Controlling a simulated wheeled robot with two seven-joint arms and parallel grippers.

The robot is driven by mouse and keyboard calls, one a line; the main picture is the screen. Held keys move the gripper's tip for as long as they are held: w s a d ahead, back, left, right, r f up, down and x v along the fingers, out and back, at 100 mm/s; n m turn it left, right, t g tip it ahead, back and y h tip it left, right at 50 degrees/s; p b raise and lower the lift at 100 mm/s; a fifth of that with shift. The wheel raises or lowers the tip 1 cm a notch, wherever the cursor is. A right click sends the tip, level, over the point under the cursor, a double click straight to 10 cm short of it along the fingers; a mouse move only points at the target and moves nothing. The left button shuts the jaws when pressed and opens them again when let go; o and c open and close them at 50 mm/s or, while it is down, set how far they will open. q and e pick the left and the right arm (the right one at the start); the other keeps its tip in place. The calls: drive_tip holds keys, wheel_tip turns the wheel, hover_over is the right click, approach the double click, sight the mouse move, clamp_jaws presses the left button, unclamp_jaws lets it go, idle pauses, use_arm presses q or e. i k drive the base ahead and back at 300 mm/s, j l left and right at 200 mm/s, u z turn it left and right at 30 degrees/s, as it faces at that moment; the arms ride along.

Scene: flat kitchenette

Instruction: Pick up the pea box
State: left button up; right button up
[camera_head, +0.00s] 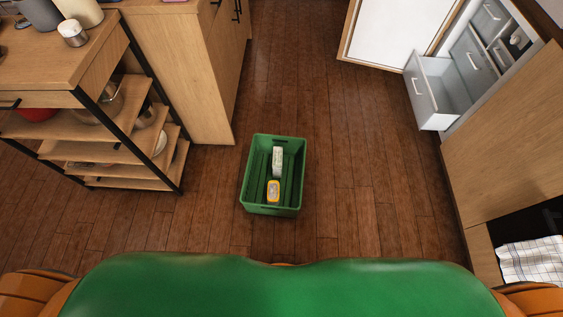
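No pea box can be told for certain from this view. A green crate (246,183) stands on the floor ahead of me. In it lie a pale whitish-green package (277,160) and a smaller yellow package with a grey top (273,190). Their labels are too small to read. At the upper right, a freezer drawer (421,98) is pulled out, and its visible inside looks bare. A small white and dark item (517,39) shows by a higher drawer, too small to name. Neither of my grippers is in view.
A wooden shelf cart (95,70) with pots stands at the left, beside a wooden cabinet (185,75). The freezer's door (395,28) stands open at the top right. A checked towel (532,262) hangs at the lower right. The wooden floor (350,150) around the crate is clear.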

sight(277, 156)
drive_tip(key=l+u, duration=0.35)
drive_tip(key=l, duration=0.3)
drive_tip(key=l+u, duration=0.3)
drive_tip(key=l, duration=0.4)
drive_tip(key=k+l+u, duration=0.1)
drive_tip(key=l+u, duration=0.25)
drive_tip(key=l, duration=0.3)
drive_tip(key=i+l+u, duration=0.4)
drive_tip(key=l, duration=0.25)
drive_tip(key=l+u, duration=0.2)
drive_tip(key=l, duration=0.15)
drive_tip(key=i+l+u, duration=0.15)
drive_tip(key=l, duration=0.2)
drive_tip(key=l+u, duration=0.2)
drive_tip(key=l, duration=0.2)
